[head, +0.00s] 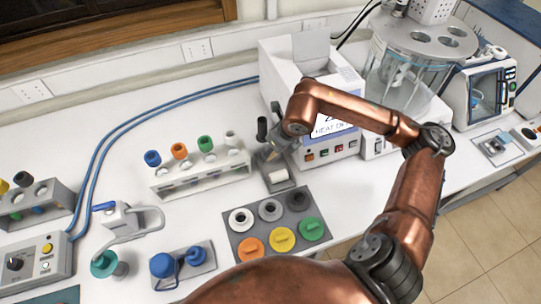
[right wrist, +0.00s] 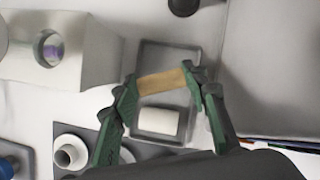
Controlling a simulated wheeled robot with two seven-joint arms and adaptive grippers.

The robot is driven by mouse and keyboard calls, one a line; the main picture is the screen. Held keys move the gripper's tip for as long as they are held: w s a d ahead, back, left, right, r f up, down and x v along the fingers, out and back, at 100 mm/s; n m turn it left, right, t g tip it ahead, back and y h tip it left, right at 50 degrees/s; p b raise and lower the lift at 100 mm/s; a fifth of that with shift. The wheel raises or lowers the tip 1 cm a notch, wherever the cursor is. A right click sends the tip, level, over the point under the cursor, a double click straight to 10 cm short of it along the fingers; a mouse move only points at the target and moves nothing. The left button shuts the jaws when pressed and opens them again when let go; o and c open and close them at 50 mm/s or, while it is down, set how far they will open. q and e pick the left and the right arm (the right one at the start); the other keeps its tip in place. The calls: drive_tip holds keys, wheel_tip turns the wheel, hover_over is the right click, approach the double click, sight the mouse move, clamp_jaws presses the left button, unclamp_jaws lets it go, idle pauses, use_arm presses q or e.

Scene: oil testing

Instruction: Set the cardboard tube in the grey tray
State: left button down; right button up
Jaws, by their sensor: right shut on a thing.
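My right gripper (right wrist: 162,85) is shut on the tan cardboard tube (right wrist: 162,81), with one green finger at each end. In the right wrist view the tube lies across the grey tray (right wrist: 170,54), apparently just above it; I cannot tell whether it touches. A white cylinder (right wrist: 159,121) lies in the tray beside the tube. In the head view the right gripper (head: 274,158) is at the far side of the grey tray (head: 282,187), and the tube is not clearly visible there. My left gripper is not in view.
A white rack with coloured caps (head: 200,172) stands left of the tray. A grey mat with coloured lids (head: 240,255) lies in front. A white heating unit (head: 325,125) stands close behind on the right. A dark cylinder (head: 262,128) is nearby.

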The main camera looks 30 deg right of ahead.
sight(271, 162)
drive_tip(key=shift+w+d+f, duration=0.2)
drive_tip(key=shift+w+f, duration=0.35)
drive_tip(key=shift+f, duration=0.2)
drive_tip(key=f, duration=0.3)
drive_tip(key=shift+w+d+f, duration=0.1)
drive_tip(key=shift+w+f, duration=0.1)
drive_tip(key=shift+f+b, duration=0.1)
drive_tip(key=shift+b, duration=0.25)
drive_tip(key=shift+o, duration=2.2)
